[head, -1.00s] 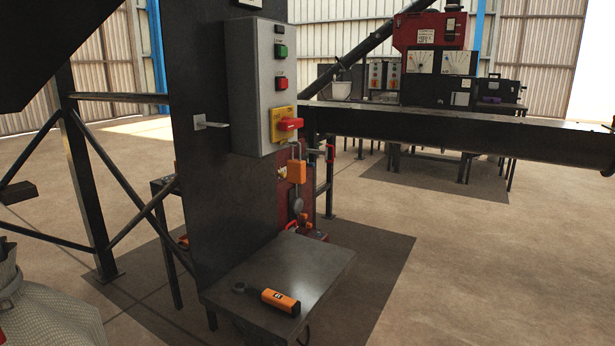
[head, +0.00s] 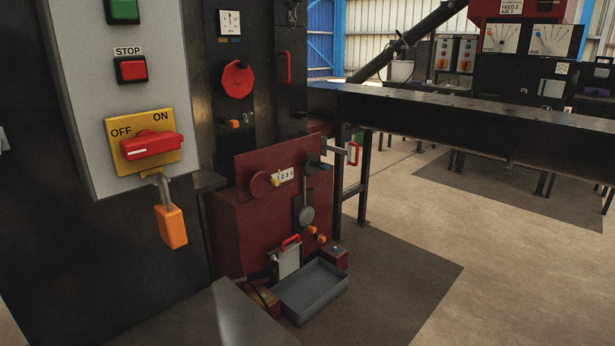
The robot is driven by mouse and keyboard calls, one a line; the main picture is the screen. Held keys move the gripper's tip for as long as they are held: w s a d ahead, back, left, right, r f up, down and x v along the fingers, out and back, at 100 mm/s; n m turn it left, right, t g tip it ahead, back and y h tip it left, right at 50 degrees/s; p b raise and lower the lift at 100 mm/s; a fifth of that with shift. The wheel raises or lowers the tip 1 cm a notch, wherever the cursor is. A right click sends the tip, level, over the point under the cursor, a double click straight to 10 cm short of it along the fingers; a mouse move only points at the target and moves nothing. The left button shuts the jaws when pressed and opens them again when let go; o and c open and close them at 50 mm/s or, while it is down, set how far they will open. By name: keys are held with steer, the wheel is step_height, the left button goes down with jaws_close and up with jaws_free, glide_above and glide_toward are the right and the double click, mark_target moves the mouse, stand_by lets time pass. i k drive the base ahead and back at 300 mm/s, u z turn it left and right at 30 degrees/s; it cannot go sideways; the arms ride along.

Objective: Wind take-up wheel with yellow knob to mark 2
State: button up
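A small dark red wheel (head: 260,185) sits on the upper front of the red housing (head: 235,220) in the head view. A small yellow knob (head: 276,183) shows at its right edge. A white plate marked 1 2 3 4 (head: 285,175) is just right of the wheel. The knob is close to the left end of this plate; I cannot tell which mark it stands at.
A grey control box (head: 110,90) with a red switch and a hanging orange padlock (head: 171,226) stands nearer, on the left. A grey tray (head: 309,290) sits below the housing. A long dark beam (head: 450,120) runs right. Open floor (head: 500,290) lies at right.

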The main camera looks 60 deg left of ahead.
mark_target(260, 183)
steer(key=u, duration=0.5)
steer(key=i, duration=0.95)
steer(key=u, duration=1.25)
steer(key=i, duration=0.45)
steer(key=u, duration=0.45)
